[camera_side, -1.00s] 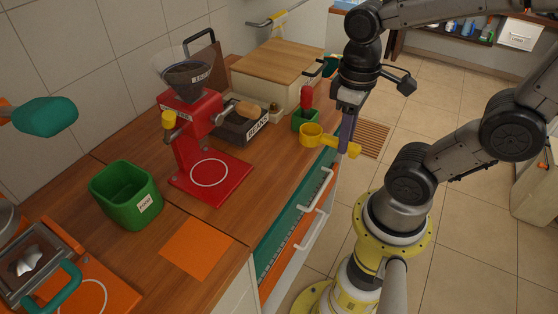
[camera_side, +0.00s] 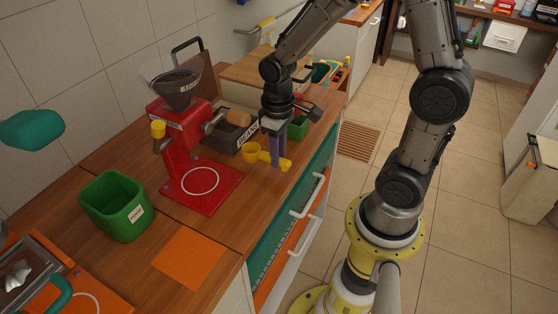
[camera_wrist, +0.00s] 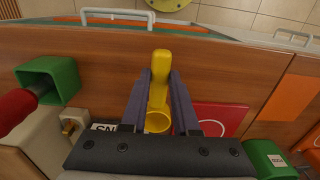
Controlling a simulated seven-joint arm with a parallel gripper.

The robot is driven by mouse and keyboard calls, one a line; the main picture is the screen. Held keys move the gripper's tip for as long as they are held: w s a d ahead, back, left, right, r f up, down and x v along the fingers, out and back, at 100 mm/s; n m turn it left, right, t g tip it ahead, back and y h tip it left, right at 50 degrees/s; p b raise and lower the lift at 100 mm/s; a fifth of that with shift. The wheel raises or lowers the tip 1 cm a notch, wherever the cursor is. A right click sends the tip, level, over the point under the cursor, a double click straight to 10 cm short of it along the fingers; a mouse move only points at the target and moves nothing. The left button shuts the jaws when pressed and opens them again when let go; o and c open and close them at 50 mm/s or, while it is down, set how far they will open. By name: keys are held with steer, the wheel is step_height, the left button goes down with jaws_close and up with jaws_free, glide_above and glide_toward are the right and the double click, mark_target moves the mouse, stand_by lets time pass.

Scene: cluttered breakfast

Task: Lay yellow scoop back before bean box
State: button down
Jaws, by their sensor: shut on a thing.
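The yellow scoop (camera_side: 252,151) is held in my gripper (camera_side: 277,163), its cup pointing left and its handle running right between the fingers. In the wrist view the scoop's handle (camera_wrist: 160,75) lies between the two fingers of my gripper (camera_wrist: 161,84), with the cup nearer the palm. The scoop is low over the wooden counter, just in front of the dark bean box (camera_side: 227,140). I cannot tell whether it touches the wood. The box's label is partly hidden behind my gripper in the wrist view.
The red grinder (camera_side: 185,150) stands left of the scoop. A small green container (camera_side: 298,129) is close behind my gripper, to its right. A green bin (camera_side: 118,208) and an orange mat (camera_side: 189,258) are farther left. The counter's front edge is near on the right.

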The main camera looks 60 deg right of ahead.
steer(key=shift+s+f, duration=0.1)
steer(key=shift+f, duration=1.2)
steer(key=shift+f, duration=0.15)
steer(key=c, duration=0.7)
jaws_free()
steer(key=shift+o, duration=0.2)
step_height(320, 180, up, 12)
steer(key=s+a+r+t, duration=0.3)
steer(key=s+r+t, duration=0.2)
steer(key=s, duration=0.6)
steer(key=shift+r+t, duration=0.3)
steer(key=shift+r, duration=0.4)
steer(key=shift+s, duration=0.1)
